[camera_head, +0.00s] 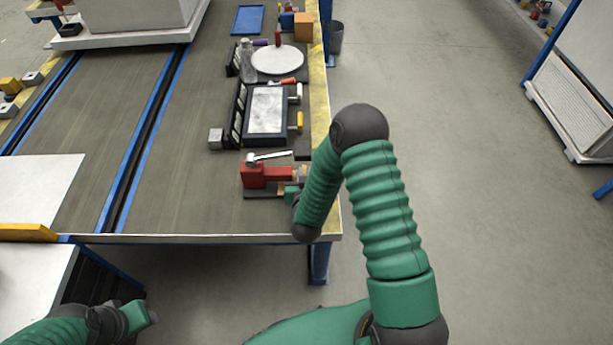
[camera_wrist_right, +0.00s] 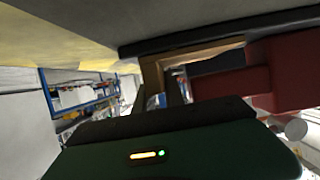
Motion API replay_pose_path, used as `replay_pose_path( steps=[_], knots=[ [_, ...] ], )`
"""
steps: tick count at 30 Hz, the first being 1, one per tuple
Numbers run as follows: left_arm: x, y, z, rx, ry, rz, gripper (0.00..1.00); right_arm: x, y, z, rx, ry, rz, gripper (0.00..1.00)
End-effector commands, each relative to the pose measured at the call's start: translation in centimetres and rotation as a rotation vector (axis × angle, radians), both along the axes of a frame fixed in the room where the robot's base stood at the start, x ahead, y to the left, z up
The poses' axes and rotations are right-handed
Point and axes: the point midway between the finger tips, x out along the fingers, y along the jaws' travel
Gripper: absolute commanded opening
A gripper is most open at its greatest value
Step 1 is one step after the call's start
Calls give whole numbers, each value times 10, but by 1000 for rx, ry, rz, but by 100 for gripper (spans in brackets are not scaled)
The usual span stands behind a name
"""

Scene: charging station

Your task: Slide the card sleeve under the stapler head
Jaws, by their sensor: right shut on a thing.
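The red stapler (camera_head: 264,173) stands on a dark base near the front right corner of the table, its metal lever on top. In the wrist view its red body (camera_wrist_right: 290,70) fills the right side. My right gripper (camera_head: 291,190) is at the stapler's right side, low at the table, partly hidden by my arm. It is shut on the tan card sleeve (camera_wrist_right: 202,53), whose edge reaches towards the red body; how far under the head it lies is unclear. My left gripper (camera_head: 140,316) is low at the lower left, away from the stapler; its fingers are unclear.
Behind the stapler are a small grey block (camera_head: 216,138), a dark framed tray (camera_head: 266,110), a round white plate (camera_head: 277,60) and a clear bottle (camera_head: 246,62). The table (camera_head: 190,180) left of the stapler is clear. Its right edge is close to my right arm.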

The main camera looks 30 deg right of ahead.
Motion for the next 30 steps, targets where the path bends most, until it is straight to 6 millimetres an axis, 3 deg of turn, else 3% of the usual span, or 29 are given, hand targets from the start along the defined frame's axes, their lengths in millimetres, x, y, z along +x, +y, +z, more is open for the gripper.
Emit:
replay_pose_path(
  steps=[8, 9, 15, 30],
  knots=[
    [0, 0, 0, 0, 0, 0, 36, 2, -4, -1, 4, 0, -2, 0],
    [0, 0, 0, 0, 0, 0, 36, 2, -4, -1, 3, 0, -2, 15],
    [0, 0, 0, 0, 0, -1, 36, 2, -2, 0, 0, -1, -2, 39],
    [0, 0, 0, 0, 0, 0, 36, 2, -2, 0, 1, 0, 0, 39]
  ],
)
